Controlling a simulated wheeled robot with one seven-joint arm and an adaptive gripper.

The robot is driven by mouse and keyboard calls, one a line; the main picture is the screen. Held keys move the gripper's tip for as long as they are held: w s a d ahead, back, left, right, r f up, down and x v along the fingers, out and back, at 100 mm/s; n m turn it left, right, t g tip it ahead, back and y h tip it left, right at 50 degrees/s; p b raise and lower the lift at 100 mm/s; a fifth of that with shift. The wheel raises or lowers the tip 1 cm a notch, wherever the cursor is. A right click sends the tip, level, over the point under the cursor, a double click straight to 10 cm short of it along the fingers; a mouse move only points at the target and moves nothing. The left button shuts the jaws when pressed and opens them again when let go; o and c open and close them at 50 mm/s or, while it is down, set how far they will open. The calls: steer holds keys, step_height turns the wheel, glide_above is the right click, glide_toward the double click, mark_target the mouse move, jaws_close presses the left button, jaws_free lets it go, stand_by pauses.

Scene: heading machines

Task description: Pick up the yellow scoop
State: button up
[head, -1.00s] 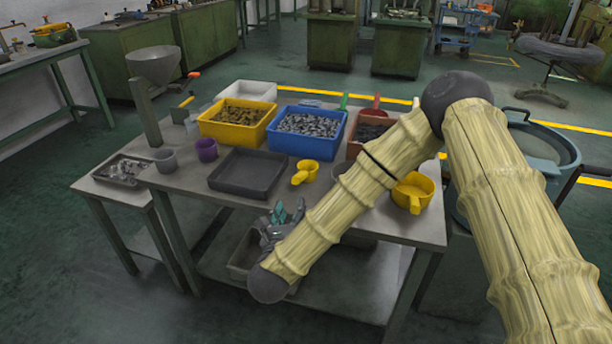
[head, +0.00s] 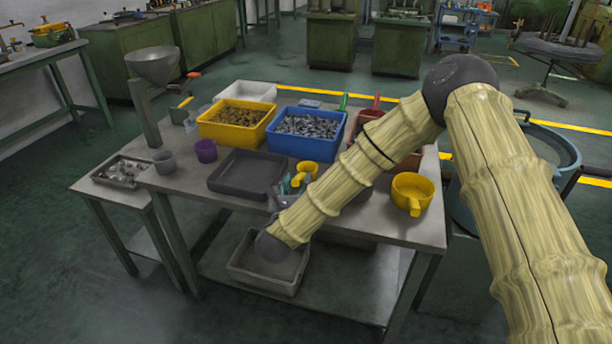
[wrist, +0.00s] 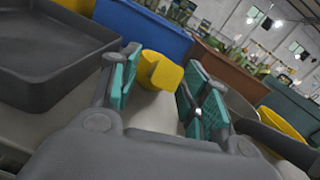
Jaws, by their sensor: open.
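A small yellow scoop (head: 306,173) stands on the table in front of the blue bin, with its handle towards me. In the wrist view the yellow scoop (wrist: 160,72) shows between and beyond the teal finger pads of my gripper (wrist: 162,85), which are spread apart and empty. In the head view my gripper (head: 286,188) is at the near side of the scoop, partly hidden by my arm. I cannot tell whether a finger touches the scoop.
A larger yellow scoop-like cup (head: 413,189) stands at the right. A dark tray (head: 246,190) is left of my gripper. Behind are a yellow bin (head: 225,131), a blue bin (head: 290,145) and a red-brown bin (head: 411,162). A dark pan (wrist: 240,103) is close on the right.

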mark_target(300, 175)
steer(key=shift+x, duration=1.3)
steer(key=shift+c, duration=0.3)
jaws_close()
steer(key=shift+r, duration=0.15)
step_height(300, 175, up, 10)
steer(key=shift+f, duration=0.15)
